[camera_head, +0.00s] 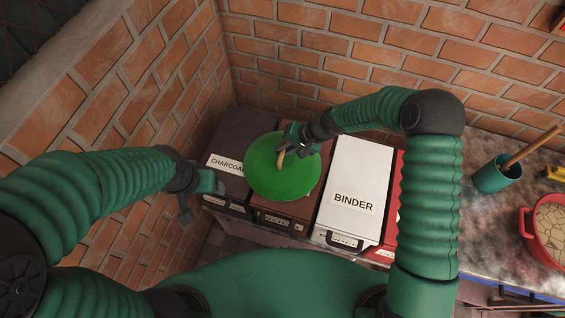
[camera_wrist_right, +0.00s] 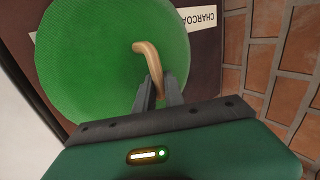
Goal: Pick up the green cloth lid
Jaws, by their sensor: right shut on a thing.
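The green cloth lid (camera_head: 272,178) is a round green disc with a curved tan handle (camera_head: 281,158). In the head view it covers parts of the dark charcoal box and the brown box beside it. My right gripper (camera_head: 288,151) is at the handle, with its fingers shut on it. The right wrist view shows the handle (camera_wrist_right: 148,58) between the two dark fingertips (camera_wrist_right: 158,88), with the lid (camera_wrist_right: 110,60) behind. I cannot tell whether the lid touches the boxes. My left gripper (camera_head: 198,200) is left of the charcoal box, away from the lid; its finger opening is unclear.
The charcoal box (camera_head: 222,185), brown box (camera_head: 280,220), white binder box (camera_head: 355,180) and a red box (camera_head: 397,170) stand in a row against brick walls. At right, a teal cup (camera_head: 497,178) and a red pot (camera_head: 528,228) stand on a stone counter (camera_head: 480,225).

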